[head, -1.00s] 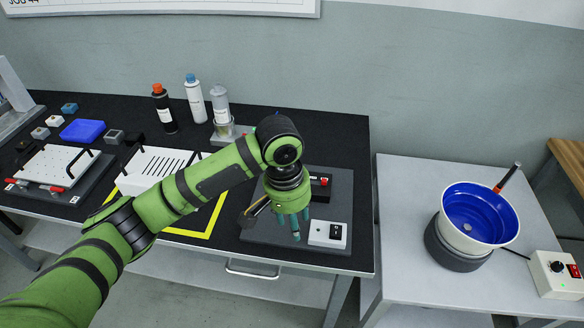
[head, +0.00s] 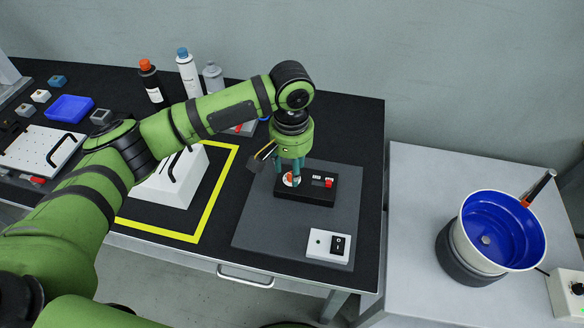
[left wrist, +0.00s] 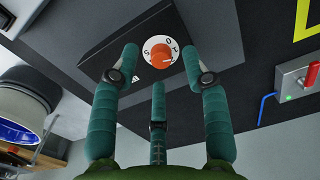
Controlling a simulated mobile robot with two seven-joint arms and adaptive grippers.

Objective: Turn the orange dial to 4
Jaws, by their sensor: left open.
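The orange dial (left wrist: 160,55) sits on a white disc with dark markings, on a black control box; I cannot read clearly which mark it points to. In the head view the dial (head: 290,179) shows at the left end of the black box (head: 318,192). My left gripper (head: 290,172) points down over the dial's end of the box. In the left wrist view its teal fingers (left wrist: 160,75) are spread around the dial, apart from it, with nothing held. My right gripper is not in view.
A white switch box (head: 328,246) lies on the grey mat (head: 270,230) in front of the black box.

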